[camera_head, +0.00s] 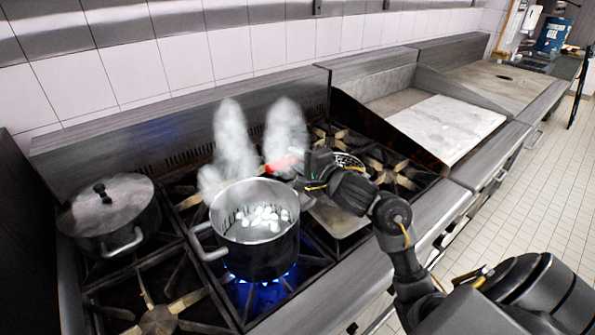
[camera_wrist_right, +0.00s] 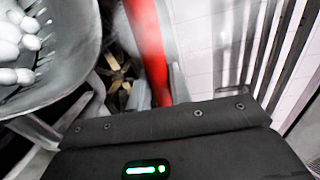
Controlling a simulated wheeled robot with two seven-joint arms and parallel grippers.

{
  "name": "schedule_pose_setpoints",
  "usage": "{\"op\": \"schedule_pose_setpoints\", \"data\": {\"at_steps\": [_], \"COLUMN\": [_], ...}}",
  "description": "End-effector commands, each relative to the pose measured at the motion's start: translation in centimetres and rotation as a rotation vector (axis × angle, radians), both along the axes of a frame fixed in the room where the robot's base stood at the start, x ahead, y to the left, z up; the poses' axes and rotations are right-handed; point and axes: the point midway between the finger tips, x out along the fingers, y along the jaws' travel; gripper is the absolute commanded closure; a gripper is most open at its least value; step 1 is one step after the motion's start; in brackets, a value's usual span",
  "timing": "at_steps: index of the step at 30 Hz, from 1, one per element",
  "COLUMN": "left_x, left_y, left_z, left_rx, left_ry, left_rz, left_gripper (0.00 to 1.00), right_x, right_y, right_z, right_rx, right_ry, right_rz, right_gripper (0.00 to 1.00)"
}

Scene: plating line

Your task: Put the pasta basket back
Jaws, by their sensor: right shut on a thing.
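My right gripper (camera_head: 300,170) is shut on a red handle (camera_head: 280,164) just beyond the right rim of the pot. The red handle also shows upright and slightly blurred in the right wrist view (camera_wrist_right: 148,45), between the fingers (camera_wrist_right: 140,85). A round wire-mesh basket (camera_head: 348,160) shows partly behind the gripper and wrist. I cannot tell whether it joins the red handle. The open steel pot (camera_head: 262,255) stands on a lit blue burner and holds several white rounded pieces (camera_head: 262,218). My left gripper is not in view.
A lidded pot (camera_head: 110,215) stands on the left of the range. A metal pan or tray (camera_head: 343,222) lies under my right wrist. Steam rises behind the open pot. A flat griddle (camera_head: 445,125) is at the right, and the tiled wall is behind.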

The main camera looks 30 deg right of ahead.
Motion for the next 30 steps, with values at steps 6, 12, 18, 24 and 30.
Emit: {"op": "schedule_pose_setpoints", "data": {"at_steps": [6, 12, 18, 24, 30], "left_x": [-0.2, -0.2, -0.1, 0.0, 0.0], "left_y": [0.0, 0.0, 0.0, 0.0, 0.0], "left_z": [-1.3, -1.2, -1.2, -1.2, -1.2], "left_rx": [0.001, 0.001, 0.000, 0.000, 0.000], "left_ry": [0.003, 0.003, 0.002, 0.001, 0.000], "left_rz": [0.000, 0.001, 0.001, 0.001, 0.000], "left_gripper": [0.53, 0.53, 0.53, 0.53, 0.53], "right_x": [-0.1, -0.1, -0.1, -0.1, -0.1], "right_y": [-0.1, -0.1, -0.1, -0.1, -0.1], "right_z": [-2.6, -2.6, -3.0, -2.9, -2.9], "right_rx": [0.000, -0.003, 0.002, 0.001, 0.001], "right_ry": [0.000, -0.001, 0.003, 0.003, 0.003], "right_rz": [-0.001, -0.001, -0.002, -0.002, -0.002], "right_gripper": [1.00, 1.00, 0.78, 0.58, 0.58]}}
